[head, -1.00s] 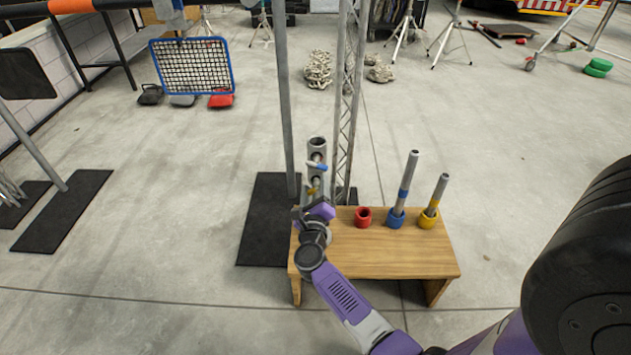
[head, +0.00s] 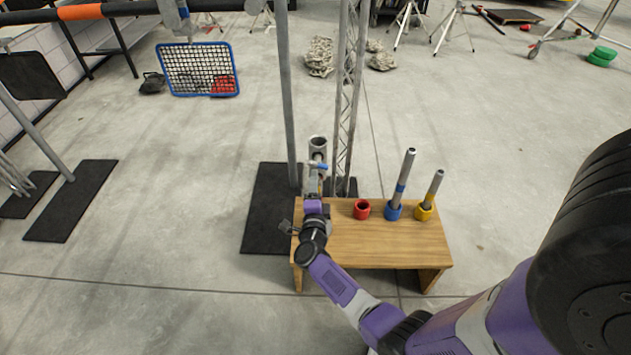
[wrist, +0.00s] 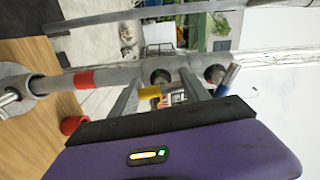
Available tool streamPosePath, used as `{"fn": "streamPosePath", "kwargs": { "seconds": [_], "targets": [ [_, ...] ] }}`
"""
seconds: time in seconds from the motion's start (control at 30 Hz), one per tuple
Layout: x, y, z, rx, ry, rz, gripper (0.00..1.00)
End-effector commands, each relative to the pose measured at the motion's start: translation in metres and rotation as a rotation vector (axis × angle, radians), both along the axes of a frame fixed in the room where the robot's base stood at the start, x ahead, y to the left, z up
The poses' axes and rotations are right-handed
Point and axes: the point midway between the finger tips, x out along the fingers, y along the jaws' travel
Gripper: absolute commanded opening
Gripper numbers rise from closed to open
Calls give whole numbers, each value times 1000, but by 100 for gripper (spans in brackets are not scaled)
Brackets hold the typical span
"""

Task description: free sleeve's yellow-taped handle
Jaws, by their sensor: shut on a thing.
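The sleeve (head: 317,146) is a grey upright tube at the left end of the wooden bench, beside a tall pole. In the wrist view the grey tube runs sideways, with a red-banded stretch (wrist: 85,79) at its left. Its yellow-taped handle (wrist: 149,92) shows between my fingers in the wrist view; my arm hides it in the head view. A blue-taped handle (head: 318,165) sticks out higher up; it also shows in the wrist view (wrist: 222,91), just beyond my right finger. My gripper (head: 315,192) is shut on the yellow-taped handle, close against the sleeve.
The wooden bench (head: 375,245) carries an empty red cup (head: 362,209), a blue cup (head: 394,211) and a yellow cup (head: 424,212), the last two holding grey rods. A lattice truss (head: 347,100) stands behind.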

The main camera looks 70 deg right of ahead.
Motion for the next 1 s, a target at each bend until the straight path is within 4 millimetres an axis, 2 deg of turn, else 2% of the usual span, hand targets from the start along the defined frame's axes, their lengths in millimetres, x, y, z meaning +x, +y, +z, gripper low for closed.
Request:
{"fn": "streamPosePath", "kwargs": {
  "seconds": [0.7,1.0],
  "targets": [
    [-1,0,-1,-259,626,1,14],
    [-2,-1,-3,-350,843,0,14]
  ]
}}
